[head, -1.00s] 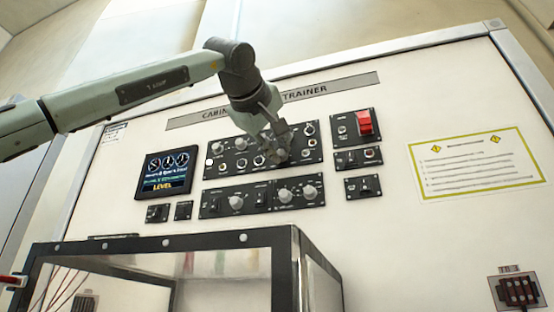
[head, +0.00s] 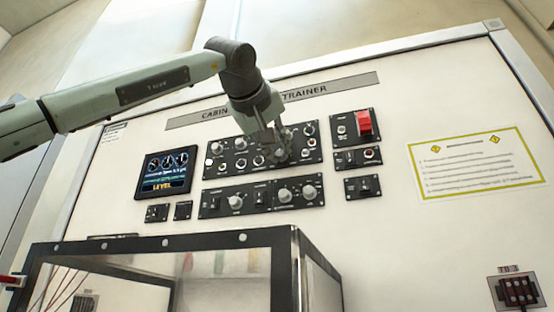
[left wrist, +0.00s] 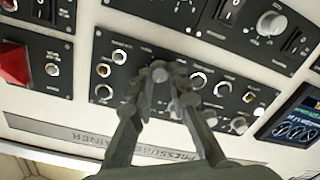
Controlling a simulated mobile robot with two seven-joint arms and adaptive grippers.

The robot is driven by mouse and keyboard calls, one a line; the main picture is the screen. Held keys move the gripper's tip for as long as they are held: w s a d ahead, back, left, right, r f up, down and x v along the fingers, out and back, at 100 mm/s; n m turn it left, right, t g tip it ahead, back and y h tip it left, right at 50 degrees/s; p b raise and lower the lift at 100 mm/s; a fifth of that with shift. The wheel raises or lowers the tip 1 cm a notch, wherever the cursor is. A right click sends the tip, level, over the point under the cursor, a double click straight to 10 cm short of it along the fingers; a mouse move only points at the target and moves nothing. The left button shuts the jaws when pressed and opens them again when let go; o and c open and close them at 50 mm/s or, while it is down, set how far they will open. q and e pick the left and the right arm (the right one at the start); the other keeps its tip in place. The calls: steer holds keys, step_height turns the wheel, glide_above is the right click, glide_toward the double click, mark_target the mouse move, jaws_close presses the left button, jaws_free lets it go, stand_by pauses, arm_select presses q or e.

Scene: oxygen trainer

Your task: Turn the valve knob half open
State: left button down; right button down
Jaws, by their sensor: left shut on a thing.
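My left gripper (head: 277,150) reaches down from the upper left to the upper black control panel (head: 232,169). It is shut on a pale round knob (left wrist: 160,75) in that panel. In the left wrist view the fingertips of my left gripper (left wrist: 160,72) close around this knob and hide most of it. Its label and pointer cannot be read, so its exact angle cannot be told. My right gripper is not in view.
A lit gauge display (head: 167,172) stands left of the panel. A second knob panel (head: 248,201) lies below it. A red switch cover (head: 364,122) is at the right. A dark-framed clear box (head: 262,238) stands in front, low down.

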arm_select(q)
steer(key=c, duration=1.4)
jaws_free()
steer(key=shift+c, duration=0.2)
steer(key=v, duration=1.2)
steer(key=shift+f, duration=0.1)
